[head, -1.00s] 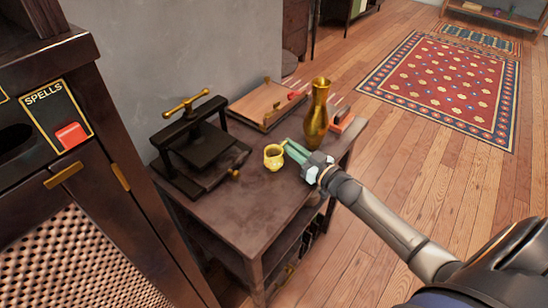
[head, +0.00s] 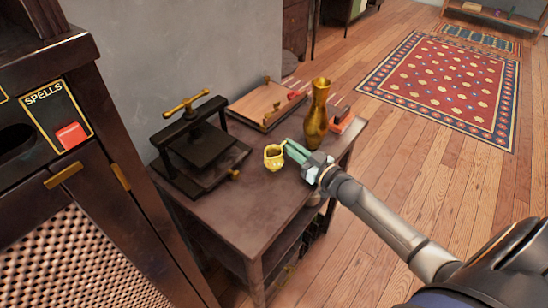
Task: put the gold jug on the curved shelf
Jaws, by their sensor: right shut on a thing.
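The small gold jug (head: 273,157) is upright at the middle of the dark wooden table (head: 232,218), with its handle toward my right arm. My right gripper (head: 289,149) reaches in from the right, its green fingers shut on the jug's handle side. From this angle I cannot tell whether the jug's base touches the tabletop. My left gripper is not in view. No curved shelf can be made out for certain.
A tall gold vase (head: 317,114) stands close behind my right gripper. A black press (head: 200,148) is left of the jug, and a wooden board (head: 268,104) lies at the back. The table's front is clear. A dark cabinet (head: 62,120) stands at the left.

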